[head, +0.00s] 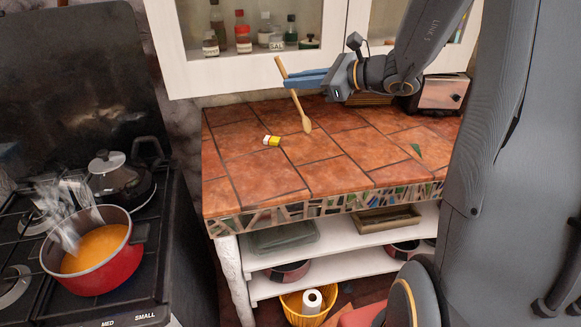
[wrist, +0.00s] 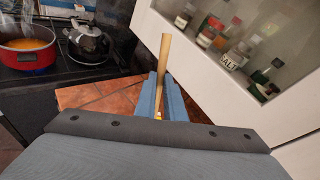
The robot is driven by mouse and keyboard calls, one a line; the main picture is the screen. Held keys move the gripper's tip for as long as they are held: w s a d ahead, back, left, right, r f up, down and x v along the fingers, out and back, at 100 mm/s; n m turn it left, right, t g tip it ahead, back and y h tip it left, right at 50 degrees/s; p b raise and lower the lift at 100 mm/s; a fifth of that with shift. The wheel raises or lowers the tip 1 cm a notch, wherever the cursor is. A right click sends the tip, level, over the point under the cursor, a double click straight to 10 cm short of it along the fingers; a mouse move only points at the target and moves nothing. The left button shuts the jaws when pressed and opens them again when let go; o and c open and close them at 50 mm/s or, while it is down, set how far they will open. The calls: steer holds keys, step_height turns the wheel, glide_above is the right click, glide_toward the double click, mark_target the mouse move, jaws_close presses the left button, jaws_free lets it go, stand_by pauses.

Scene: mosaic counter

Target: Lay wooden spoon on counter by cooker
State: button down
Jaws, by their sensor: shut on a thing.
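The wooden spoon (head: 306,123) is held by my gripper (head: 290,80) over the tiled counter (head: 235,178). It hangs near upright, slightly tilted, with its bowl end down and its handle end up. I cannot tell whether the bowl touches the counter. In the wrist view the spoon's handle (wrist: 163,62) stands up between the blue fingers (wrist: 163,97); its bowl is hidden there. The cooker (head: 100,311) stands left of the counter and also shows in the wrist view (wrist: 90,88).
A red pot of orange soup (head: 92,275) and a lidded pot (head: 115,178) stand on the cooker. A white cabinet (head: 190,77) hangs behind. The counter's front is mostly bare.

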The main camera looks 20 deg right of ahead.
step_height(320, 180, down, 11)
steer(key=w+p, duration=0.1)
steer(key=p, duration=0.1)
stand_by(0.6)
steer(key=shift+f, duration=0.15)
